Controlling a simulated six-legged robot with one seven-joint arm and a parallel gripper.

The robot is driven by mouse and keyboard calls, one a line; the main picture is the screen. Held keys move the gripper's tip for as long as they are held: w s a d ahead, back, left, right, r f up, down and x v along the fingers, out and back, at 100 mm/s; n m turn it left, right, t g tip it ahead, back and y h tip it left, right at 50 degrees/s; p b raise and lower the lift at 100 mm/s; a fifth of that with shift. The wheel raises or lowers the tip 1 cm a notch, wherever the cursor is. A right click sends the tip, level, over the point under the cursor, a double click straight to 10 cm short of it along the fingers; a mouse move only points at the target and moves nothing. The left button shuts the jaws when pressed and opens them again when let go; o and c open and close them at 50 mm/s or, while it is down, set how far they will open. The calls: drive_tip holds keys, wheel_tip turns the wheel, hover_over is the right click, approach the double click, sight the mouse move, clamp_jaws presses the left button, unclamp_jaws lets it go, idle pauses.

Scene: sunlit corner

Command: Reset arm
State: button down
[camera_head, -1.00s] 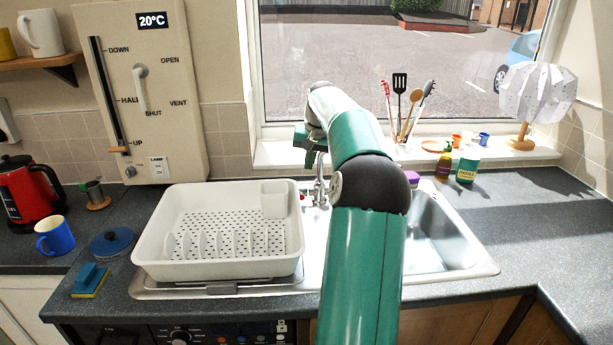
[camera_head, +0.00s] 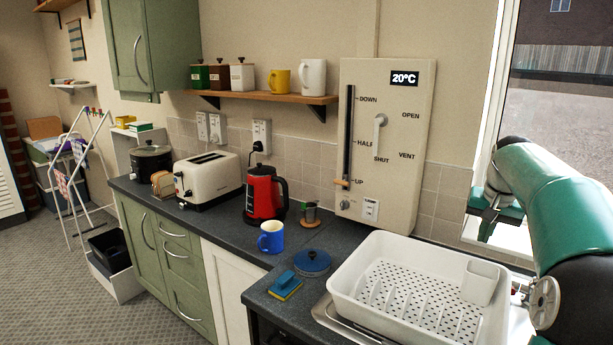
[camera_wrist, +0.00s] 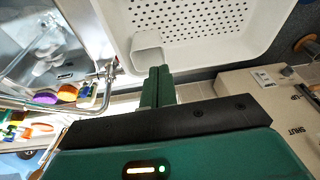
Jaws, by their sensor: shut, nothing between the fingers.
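My green arm reaches in from the right edge of the head view. My gripper (camera_head: 487,212) is at its far end, in front of the window and partly hidden by the arm. In the wrist view my gripper (camera_wrist: 158,74) has its two green fingers together with nothing between them. The fingers point toward the corner of the white dish rack (camera_wrist: 225,58), beside its small cutlery box (camera_wrist: 148,50). I cannot tell how large the gap between fingers and rack is. The dish rack (camera_head: 345,292) is empty and stands at the lower right in the head view.
A wall panel (camera_head: 425,150) with a slider and lever hangs behind the rack. The tap (camera_wrist: 106,88) is close left of my fingers.

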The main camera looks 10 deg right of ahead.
drive_tip(key=s+a+r+n+t, duration=0.1)
drive_tip(key=s+a+n, duration=0.1)
drive_tip(key=a, duration=1.1)
drive_tip(key=s+a+n, duration=0.2)
drive_tip(key=s+a, duration=0.1)
drive_tip(key=a, duration=0.9)
drive_tip(key=s+a+f+n+t, duration=0.1)
drive_tip(key=s+a+f+n, duration=0.1)
drive_tip(key=s+a+f, duration=0.2)
drive_tip(key=s+a+f+n+t+y, duration=0.1)
drive_tip(key=s+a+f, duration=0.4)
drive_tip(key=s+a, duration=0.5)
drive_tip(key=shift+s+a+n, duration=0.3)
drive_tip(key=shift+s+n, duration=0.45)
drive_tip(key=shift+n, duration=0.05)
drive_tip(key=shift+s, duration=0.1)
